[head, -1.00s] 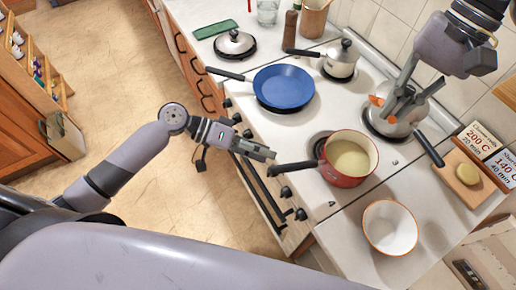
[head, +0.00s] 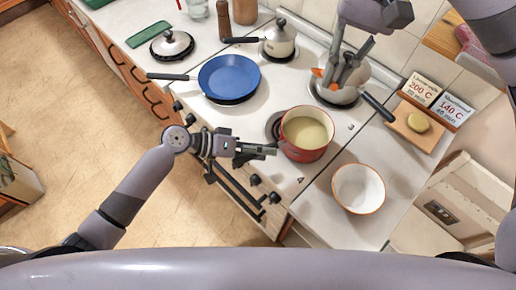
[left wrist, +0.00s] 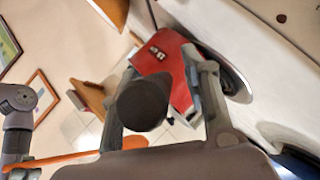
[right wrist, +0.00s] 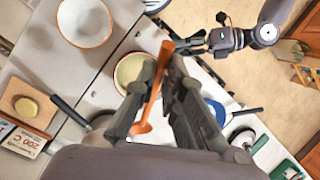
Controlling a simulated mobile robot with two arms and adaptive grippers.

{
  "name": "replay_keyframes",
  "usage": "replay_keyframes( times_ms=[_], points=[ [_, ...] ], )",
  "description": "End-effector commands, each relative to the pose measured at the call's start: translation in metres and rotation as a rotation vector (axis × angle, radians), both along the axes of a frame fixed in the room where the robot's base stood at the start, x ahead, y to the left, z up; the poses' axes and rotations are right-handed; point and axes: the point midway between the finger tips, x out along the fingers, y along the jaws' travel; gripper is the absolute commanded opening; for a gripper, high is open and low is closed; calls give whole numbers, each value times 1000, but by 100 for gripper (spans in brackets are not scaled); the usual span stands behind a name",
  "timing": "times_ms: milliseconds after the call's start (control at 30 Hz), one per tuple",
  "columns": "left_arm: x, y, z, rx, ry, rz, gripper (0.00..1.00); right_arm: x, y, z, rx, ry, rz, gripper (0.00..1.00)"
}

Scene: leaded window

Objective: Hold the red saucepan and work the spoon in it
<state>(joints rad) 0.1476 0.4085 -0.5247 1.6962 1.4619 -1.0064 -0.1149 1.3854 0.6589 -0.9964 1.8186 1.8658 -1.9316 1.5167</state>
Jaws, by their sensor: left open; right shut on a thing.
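The red saucepan (head: 303,156) holds pale yellow liquid and stands at the stove's front right. My left gripper (head: 268,150) is open around its black handle, close to the pan's side. In the left wrist view the handle's round end (left wrist: 143,103) shows between the open fingers, with the red pan wall (left wrist: 170,68) beyond. My right gripper (head: 336,78) is shut on the orange spoon (right wrist: 150,100), above the back right of the stove.
A blue frying pan (head: 228,77) stands left of the saucepan. A grey pan (head: 377,108) lies below my right gripper. A white bowl (head: 358,188) sits on the counter to the right. A board (head: 403,128) with a yellow item and cards are at the far right.

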Motion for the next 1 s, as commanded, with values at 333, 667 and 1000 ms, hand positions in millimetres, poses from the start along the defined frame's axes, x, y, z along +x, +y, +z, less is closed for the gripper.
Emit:
replay_keyframes(
  times_ms=[333, 667, 1000],
  points=[
    [0, 0, 0, 0, 0, 0, 23, 0, 0, 0, 0, 0, 0, 0],
    [0, 0, 0, 0, 0, 0, 1, 0, 0, 0, 0, 0, 0, 0],
    [0, 0, 0, 0, 0, 0, 0, 0, 0, 0, 0, 0, 0, 0]
  ],
)
